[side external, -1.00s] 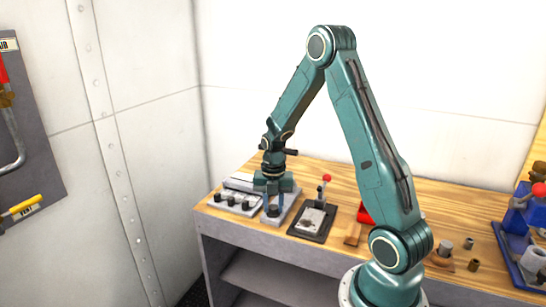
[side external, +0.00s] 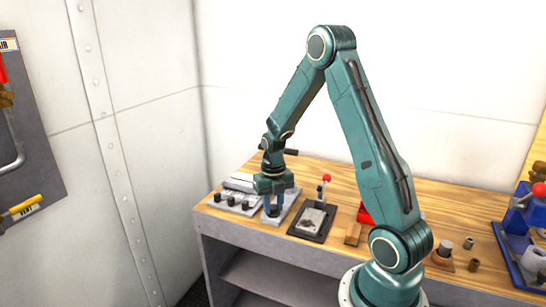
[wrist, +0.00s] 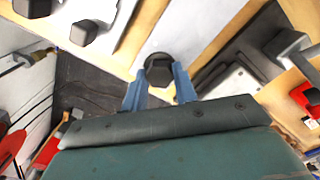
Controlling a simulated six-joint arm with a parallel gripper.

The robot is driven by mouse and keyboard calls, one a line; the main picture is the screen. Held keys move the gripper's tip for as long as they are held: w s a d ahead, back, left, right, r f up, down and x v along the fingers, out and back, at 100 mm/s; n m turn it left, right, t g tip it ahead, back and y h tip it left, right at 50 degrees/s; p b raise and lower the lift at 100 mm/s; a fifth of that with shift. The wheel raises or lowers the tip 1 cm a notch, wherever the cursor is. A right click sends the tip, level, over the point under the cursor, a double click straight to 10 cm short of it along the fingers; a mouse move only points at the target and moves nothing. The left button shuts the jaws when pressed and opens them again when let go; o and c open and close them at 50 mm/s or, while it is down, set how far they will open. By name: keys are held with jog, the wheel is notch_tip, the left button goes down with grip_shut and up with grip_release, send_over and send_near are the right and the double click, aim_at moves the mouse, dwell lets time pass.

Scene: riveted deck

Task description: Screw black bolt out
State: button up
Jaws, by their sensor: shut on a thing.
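The black bolt (wrist: 160,70) has a hex head and stands upright in a light grey block (side external: 289,206) near the bench's front left. My gripper (side external: 273,208) points straight down over it. In the wrist view the two blue fingers of my gripper (wrist: 161,86) are on either side of the bolt head, shut on it. The bolt's shank is hidden, and I cannot tell how deep it sits.
A grey panel with several black knobs (side external: 231,203) stands close on the left. A dark plate with a red-knobbed lever (side external: 326,178) stands close on the right. Farther right are a wooden block (side external: 352,234) and a blue vise-like device (side external: 516,225). The bench front edge is near.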

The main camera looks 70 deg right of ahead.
aim_at(274, 207)
jog(key=shift+s+f, duration=0.1)
jog(key=shift+f, duration=0.05)
jog(key=o, duration=1)
jog(key=shift+r, duration=0.2)
notch_tip(274, 207, up, 14)
jog(key=shift+f, duration=0.2)
